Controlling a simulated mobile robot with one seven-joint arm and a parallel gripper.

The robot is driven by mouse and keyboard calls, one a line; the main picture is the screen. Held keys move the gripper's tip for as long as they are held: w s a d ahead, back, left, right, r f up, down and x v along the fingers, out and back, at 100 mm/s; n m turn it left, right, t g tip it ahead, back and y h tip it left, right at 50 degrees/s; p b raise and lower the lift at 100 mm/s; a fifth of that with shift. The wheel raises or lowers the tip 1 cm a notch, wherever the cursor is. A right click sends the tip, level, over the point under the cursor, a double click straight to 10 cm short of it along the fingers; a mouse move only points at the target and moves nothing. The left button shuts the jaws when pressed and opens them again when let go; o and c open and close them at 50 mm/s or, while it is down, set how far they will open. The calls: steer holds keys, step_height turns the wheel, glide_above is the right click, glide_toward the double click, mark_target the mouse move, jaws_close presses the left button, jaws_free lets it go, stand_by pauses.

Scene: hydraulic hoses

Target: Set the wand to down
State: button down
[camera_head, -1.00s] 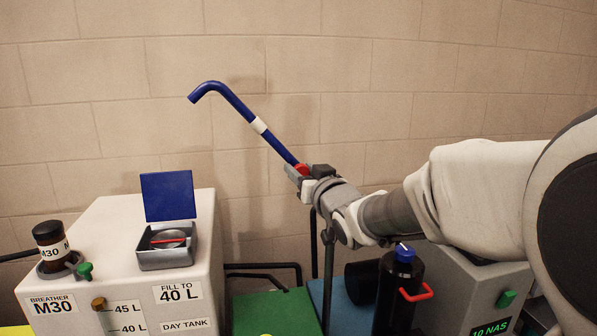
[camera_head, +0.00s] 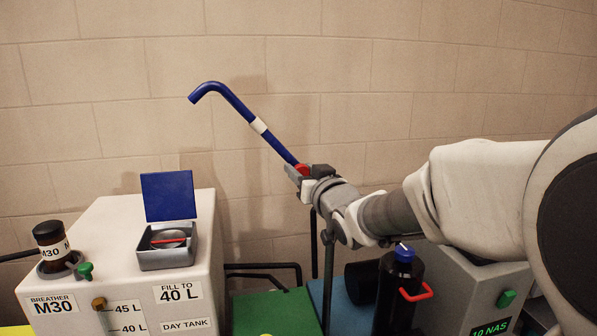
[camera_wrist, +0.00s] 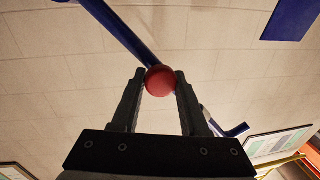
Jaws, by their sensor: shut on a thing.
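The wand (camera_head: 234,103) is a blue tube with a white band and a hooked free end. In the head view it slants up and to the left from my gripper (camera_head: 302,172), with the hook high above the white tank. Its lower end has a red knob (camera_wrist: 159,80). In the wrist view (camera_wrist: 158,85) my gripper's two fingertips are closed on either side of this red knob, and the blue tube (camera_wrist: 122,32) runs away to the upper left. The wand's mount is hidden behind my gripper.
A white day tank (camera_head: 130,270) stands at left with an open blue-lidded filler (camera_head: 168,197) and a brown breather (camera_head: 52,246). A black bottle with a blue cap (camera_head: 402,285) and a grey box (camera_head: 470,290) stand below my arm. A block wall is behind.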

steer(key=shift+f, duration=0.25)
steer(key=a+f+n+b, duration=0.1)
steer(key=b, duration=0.3)
steer(key=shift+s+a+f, duration=0.1)
steer(key=shift+f, duration=0.3)
steer(key=a+f+n+g+h+b, duration=0.1)
steer(key=a+f+n+b, duration=0.2)
steer(key=f+n+b, duration=0.5)
steer(key=b, duration=0.8)
steer(key=shift+s+f, duration=0.25)
steer(key=shift+f, duration=0.1)
steer(key=shift+c, duration=2.1)
jaws_free()
